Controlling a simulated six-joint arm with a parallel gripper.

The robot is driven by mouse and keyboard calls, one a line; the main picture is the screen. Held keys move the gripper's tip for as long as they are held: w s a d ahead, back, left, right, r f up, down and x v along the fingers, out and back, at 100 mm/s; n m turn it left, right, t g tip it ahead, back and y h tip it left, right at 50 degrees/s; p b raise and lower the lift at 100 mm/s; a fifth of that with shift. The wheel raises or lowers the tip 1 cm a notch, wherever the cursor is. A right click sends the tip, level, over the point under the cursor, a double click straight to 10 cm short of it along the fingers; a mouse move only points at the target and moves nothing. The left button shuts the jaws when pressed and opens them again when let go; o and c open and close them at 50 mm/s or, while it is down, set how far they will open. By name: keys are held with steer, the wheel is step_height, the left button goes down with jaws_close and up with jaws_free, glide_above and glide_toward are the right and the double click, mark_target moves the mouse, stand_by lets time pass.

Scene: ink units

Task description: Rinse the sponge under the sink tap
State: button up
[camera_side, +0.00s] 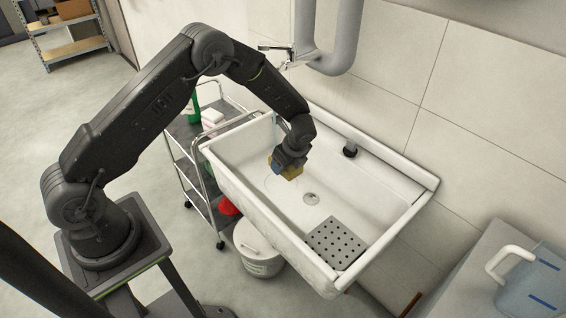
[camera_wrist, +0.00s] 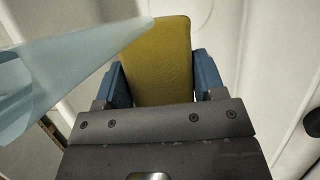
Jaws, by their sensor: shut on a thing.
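My gripper (camera_side: 281,166) is shut on a yellow sponge (camera_side: 292,174) inside the white sink (camera_side: 245,197), above its floor. In the wrist view, the sponge (camera_wrist: 158,62) stands between the two blue fingers of my gripper (camera_wrist: 162,85), its far end sticking out past them. The chrome tap (camera_side: 292,62) is on the wall above the sink. A pale blue stream of water (camera_side: 275,128) falls beside my wrist. The water (camera_wrist: 75,65) comes in from the left of the wrist view and overlaps the sponge's upper left corner. My wrist hides part of the sponge in the side view.
A perforated grey plate (camera_side: 336,242) lies at the sink's near right end, by the drain (camera_side: 311,198). A metal cart (camera_side: 212,183) stands left of the sink, and a white bucket (camera_side: 257,250) stands below. A blue jug (camera_side: 532,280) is at far right.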

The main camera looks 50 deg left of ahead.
steer(key=s+d, duration=0.1)
steer(key=s, duration=0.6)
steer(key=shift+s, duration=0.35)
steer(key=shift+d, duration=0.1)
stand_by(0.9)
stand_by(0.4)
steer(key=s+r, duration=0.4)
steer(key=s, duration=0.1)
steer(key=shift+d, duration=0.4)
stand_by(0.6)
